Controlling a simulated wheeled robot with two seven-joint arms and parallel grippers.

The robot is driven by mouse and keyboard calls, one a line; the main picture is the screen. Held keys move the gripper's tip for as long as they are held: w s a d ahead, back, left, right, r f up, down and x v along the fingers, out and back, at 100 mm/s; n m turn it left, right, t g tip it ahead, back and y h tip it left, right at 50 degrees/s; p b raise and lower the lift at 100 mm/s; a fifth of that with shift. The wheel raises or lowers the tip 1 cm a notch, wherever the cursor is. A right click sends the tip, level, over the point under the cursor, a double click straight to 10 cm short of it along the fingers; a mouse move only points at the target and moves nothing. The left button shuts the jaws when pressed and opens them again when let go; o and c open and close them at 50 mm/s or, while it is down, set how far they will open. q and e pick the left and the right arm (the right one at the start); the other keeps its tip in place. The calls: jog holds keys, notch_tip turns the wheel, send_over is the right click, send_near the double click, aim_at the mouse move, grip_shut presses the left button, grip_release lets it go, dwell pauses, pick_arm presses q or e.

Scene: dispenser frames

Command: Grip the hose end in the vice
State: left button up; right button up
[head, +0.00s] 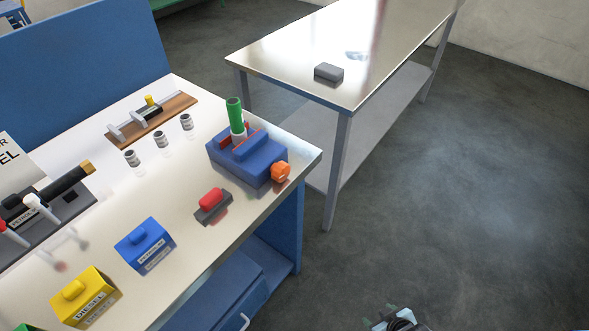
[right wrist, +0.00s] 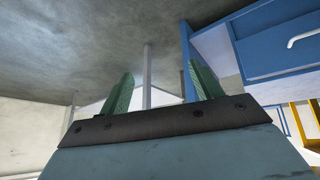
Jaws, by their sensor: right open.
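The blue vice (head: 260,167) sits at the right corner of the bench, with red strips along its jaws and an orange knob (head: 281,172) on its front right side. A green hose end (head: 235,112) stands nearly upright at the jaws, with a pale collar (head: 239,136) under it. I cannot tell whether the jaws touch it. My right gripper (head: 379,314) is low at the bottom edge of the head view, away from the vice and over the floor. In the right wrist view its green fingers (right wrist: 155,92) are apart with nothing between them. My left gripper is not in view.
The metal bench top (head: 200,222) also carries a red-topped block (head: 211,203), a blue box (head: 146,246), a yellow box (head: 88,297), several small canisters and a wooden-based fixture (head: 152,119). A steel table (head: 300,50) with a grey block (head: 329,73) stands behind. Floor at right is clear.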

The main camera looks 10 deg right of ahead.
jog(key=w+r+n+t+y, duration=0.1)
jog(key=w+r+t, duration=0.2)
jog(key=w+r, duration=0.5)
jog(key=n+t+y+b, duration=0.35)
jog(key=n+y, duration=0.25)
jog(key=y, duration=0.5)
send_near(285, 173)
jog(key=b+x, duration=0.2)
jog(key=x, duration=0.7)
jog(key=shift+s, duration=0.1)
jog(key=shift+w+a, duration=0.4)
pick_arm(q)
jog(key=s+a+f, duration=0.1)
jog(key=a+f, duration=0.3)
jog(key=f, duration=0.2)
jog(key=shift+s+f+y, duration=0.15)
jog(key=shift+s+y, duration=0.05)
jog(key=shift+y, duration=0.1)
pick_arm(e)
jog(key=shift+c, duration=0.4)
